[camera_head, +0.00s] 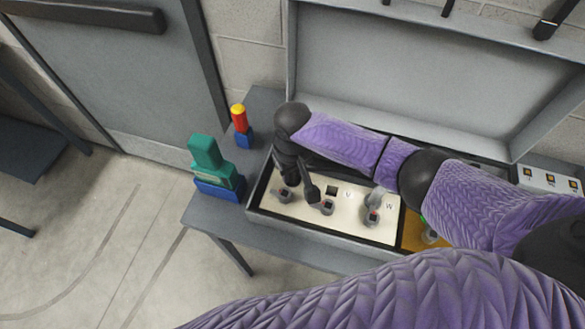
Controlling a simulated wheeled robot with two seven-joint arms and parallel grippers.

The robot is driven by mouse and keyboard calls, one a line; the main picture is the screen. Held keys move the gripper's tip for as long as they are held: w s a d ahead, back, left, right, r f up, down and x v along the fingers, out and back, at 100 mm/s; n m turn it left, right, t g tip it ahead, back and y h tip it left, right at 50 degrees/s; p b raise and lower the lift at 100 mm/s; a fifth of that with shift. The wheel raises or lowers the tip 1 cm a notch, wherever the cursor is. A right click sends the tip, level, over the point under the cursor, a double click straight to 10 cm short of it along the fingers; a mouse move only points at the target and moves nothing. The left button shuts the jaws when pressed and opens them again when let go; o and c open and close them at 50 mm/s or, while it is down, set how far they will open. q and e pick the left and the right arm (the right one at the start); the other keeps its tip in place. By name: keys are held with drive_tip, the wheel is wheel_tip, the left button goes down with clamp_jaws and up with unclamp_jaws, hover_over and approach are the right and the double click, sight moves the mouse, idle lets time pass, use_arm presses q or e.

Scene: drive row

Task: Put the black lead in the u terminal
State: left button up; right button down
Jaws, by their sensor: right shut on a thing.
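The cream terminal panel (352,227) lies in an open grey case. A letter U (348,194) and a letter W (388,206) show on it. A dark square opening (332,190) sits just left of the U. My right gripper (291,176) reaches down over the panel's left end, left of the U. It is shut on a dark piece, which looks like the black lead (312,190); its far end stands close to the left of the square opening. The gripper hides part of the panel. My left gripper is not in view.
Grey fittings (327,207) stand on the panel, with another (373,215) near the W. A green and blue device (207,165) and a red and yellow beacon (240,122) stand left of the case. The raised lid (400,65) is behind my arm.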

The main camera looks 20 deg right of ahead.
drive_tip(key=shift+c, duration=2)
unclamp_jaws()
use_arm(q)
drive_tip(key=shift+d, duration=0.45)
use_arm(e)
drive_tip(key=shift+o, duration=0.2)
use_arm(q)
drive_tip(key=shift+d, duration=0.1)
use_arm(e)
wheel_tip(320, 180, up, 10)
drive_tip(key=p, duration=0.3)
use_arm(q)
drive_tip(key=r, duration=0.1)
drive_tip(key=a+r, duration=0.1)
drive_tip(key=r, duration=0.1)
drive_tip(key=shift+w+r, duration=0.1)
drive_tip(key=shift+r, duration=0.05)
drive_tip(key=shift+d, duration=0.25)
